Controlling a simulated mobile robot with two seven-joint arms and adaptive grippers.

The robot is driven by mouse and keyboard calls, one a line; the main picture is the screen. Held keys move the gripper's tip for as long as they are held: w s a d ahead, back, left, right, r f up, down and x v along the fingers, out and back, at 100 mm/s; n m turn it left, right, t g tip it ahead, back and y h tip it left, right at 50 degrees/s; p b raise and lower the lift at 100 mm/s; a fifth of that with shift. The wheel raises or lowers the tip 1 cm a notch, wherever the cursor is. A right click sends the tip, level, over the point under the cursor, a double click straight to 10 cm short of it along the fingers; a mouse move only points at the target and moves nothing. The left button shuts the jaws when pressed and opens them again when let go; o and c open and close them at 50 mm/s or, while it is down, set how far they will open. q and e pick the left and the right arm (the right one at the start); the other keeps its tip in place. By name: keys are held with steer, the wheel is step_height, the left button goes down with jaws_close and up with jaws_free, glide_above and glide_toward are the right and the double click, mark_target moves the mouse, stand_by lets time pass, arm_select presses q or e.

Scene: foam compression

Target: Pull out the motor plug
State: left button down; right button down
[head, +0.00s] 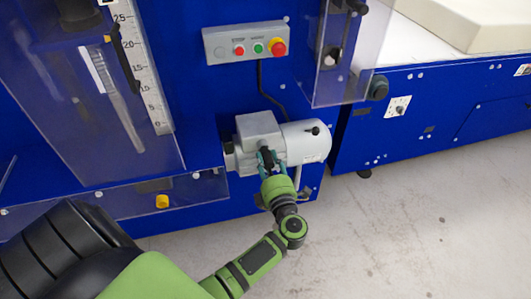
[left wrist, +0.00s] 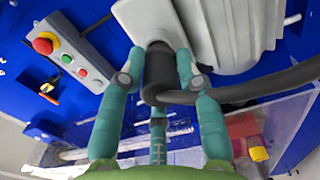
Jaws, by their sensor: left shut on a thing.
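The motor (head: 304,142) is a light grey unit with a box-shaped housing, mounted low on the blue machine. The black motor plug (head: 267,158) sits at the front of the housing, and a black cable leads from it. In the left wrist view the plug (left wrist: 158,72) stands against the grey housing (left wrist: 150,22), with the cable bending off to the right. My left gripper (head: 267,167) is at the plug, its teal fingers shut on it; the fingers (left wrist: 158,82) lie on both sides of the plug. Whether the plug is fully seated cannot be told. My right gripper is not in view.
A control panel (head: 245,43) with red and green buttons and a red-yellow emergency stop is above the motor. Clear guards (head: 335,55) stand at upper right and left. A yellow knob (head: 162,201) is on the lower left panel. Grey floor (head: 420,220) is free at right.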

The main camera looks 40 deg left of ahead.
mark_target(270, 166)
arm_select(q)
steer(key=shift+p+v, duration=0.35)
steer(key=shift+v, duration=1.8)
